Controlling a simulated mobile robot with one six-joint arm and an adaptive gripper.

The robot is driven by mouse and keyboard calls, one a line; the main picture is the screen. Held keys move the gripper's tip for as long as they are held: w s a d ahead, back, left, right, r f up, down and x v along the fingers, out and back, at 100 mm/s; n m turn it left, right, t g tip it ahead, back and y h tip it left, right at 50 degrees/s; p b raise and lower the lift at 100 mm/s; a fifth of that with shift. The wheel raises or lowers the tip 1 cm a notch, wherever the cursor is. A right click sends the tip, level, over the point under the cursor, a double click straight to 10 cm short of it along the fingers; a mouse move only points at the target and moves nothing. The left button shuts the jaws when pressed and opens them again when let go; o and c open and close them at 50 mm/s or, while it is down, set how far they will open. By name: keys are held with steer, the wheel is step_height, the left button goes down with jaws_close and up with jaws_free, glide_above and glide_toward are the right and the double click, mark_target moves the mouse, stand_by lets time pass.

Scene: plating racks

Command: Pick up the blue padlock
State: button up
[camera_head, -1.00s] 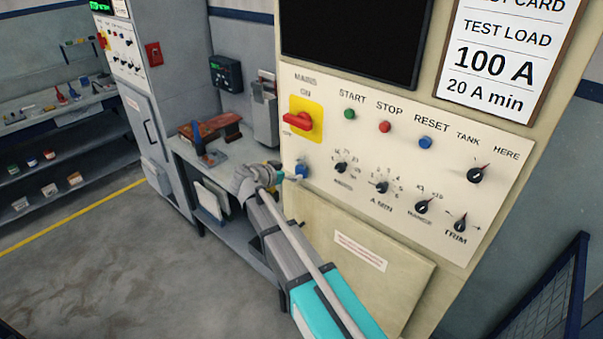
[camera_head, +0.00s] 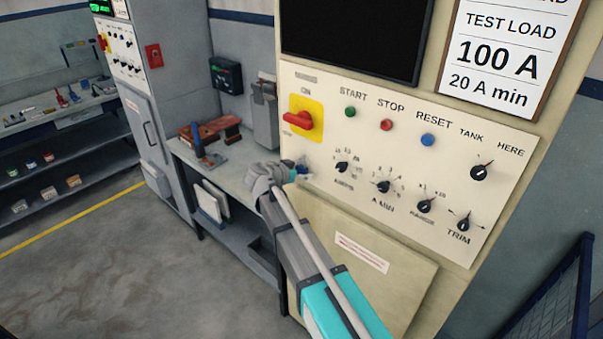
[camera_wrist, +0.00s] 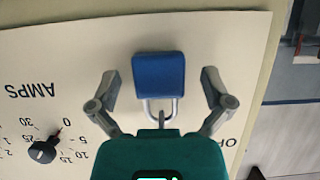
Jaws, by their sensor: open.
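The blue padlock (camera_wrist: 158,76) is in the middle of the wrist view, against the cream panel, its silver shackle toward my gripper's body. In the head view the padlock (camera_head: 303,169) is small and partly hidden by my arm's end, below the red mains switch (camera_head: 305,119) on its yellow plate. My gripper (camera_wrist: 161,82) is open, with one finger on each side of the padlock and a gap on both sides. I cannot tell how deep the fingertips reach around it. In the head view my gripper (camera_head: 298,173) is close to the panel.
The control panel (camera_head: 400,150) carries buttons and several black knobs; the AMPS knob (camera_wrist: 44,150) is left of my gripper in the wrist view. A workbench (camera_head: 236,178) with tools stands left of the panel. A dark blue railing (camera_head: 580,290) is at the lower right.

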stand_by(0.4)
steer(key=c, duration=1.3)
steer(key=shift+r, duration=0.15)
steer(key=shift+r+p, duration=0.6)
steer(key=shift+p, duration=0.15)
steer(key=shift+s+a+r, duration=0.1)
steer(key=shift+s+r, duration=0.05)
steer(key=s+a, duration=0.3)
steer(key=s, duration=0.1)
steer(key=s+a, duration=0.4)
steer(key=s, duration=0.1)
steer(key=s+a, duration=0.4)
steer(key=s, duration=0.1)
steer(key=shift+s+a+f, duration=0.15)
steer(key=shift+s+f, duration=0.1)
steer(key=shift+f, duration=0.05)
steer(key=shift+s+a, duration=0.15)
